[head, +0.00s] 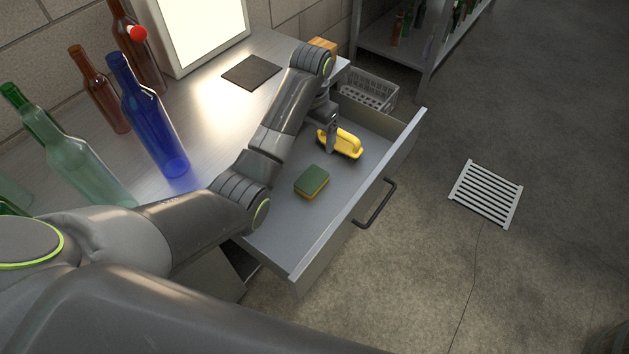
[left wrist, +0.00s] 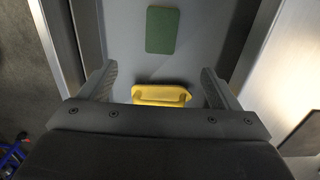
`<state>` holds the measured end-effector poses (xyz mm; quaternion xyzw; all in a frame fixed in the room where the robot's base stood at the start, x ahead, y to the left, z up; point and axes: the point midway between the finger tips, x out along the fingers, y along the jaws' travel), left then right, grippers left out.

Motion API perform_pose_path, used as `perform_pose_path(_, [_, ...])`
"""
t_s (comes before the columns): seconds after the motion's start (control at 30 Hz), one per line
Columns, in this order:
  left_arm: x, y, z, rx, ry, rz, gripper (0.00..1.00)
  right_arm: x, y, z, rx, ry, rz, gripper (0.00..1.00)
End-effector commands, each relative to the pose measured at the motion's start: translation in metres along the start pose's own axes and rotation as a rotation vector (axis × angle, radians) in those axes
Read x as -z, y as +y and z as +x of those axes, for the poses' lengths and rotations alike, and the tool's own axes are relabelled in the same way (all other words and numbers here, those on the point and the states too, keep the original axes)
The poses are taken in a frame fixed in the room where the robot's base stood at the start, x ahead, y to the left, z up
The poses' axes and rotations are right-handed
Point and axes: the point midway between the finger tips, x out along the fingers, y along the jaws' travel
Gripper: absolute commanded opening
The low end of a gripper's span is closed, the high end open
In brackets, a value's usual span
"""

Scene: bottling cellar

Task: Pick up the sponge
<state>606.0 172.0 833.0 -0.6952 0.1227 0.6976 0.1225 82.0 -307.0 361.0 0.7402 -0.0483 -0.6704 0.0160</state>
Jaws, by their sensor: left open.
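The sponge (head: 312,182), green on top with a yellow lower layer, lies flat in the open drawer (head: 290,232). In the left wrist view its green face (left wrist: 162,30) shows near the top, beyond my fingertips. My left gripper (head: 328,138) is over the far part of the drawer, beside a yellow-handled brush (head: 345,143). In the left wrist view my left gripper (left wrist: 158,82) is open, with the brush's yellow handle (left wrist: 162,95) between its fingers. I cannot tell whether the fingers touch it. The sponge is apart from the gripper. My right gripper is not in view.
Glass bottles, including a blue one (head: 150,120), stand on the metal counter (head: 215,100) near a lit panel (head: 200,30). The drawer has a front handle (head: 376,204). A grey crate (head: 368,90) stands beyond it. A floor grate (head: 486,193) lies at right.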

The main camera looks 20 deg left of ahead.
Motion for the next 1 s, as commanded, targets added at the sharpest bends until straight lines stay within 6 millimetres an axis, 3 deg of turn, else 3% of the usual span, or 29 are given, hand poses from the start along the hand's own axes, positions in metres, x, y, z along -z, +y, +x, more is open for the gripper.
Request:
perform_pose_path(0.17, [0.0, 0.0, 0.019, -0.002, -0.003, 0.0, 0.85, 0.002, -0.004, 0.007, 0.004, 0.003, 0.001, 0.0])
perform_pose_path(0.6, [-0.001, 0.0, 0.109, -0.001, -0.003, 0.0, 0.85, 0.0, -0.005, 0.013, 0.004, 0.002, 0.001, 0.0])
perform_pose_path(1.0, [-0.004, -0.001, 0.148, -0.001, -0.003, 0.0, 0.85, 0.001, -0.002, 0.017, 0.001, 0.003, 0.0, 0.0])
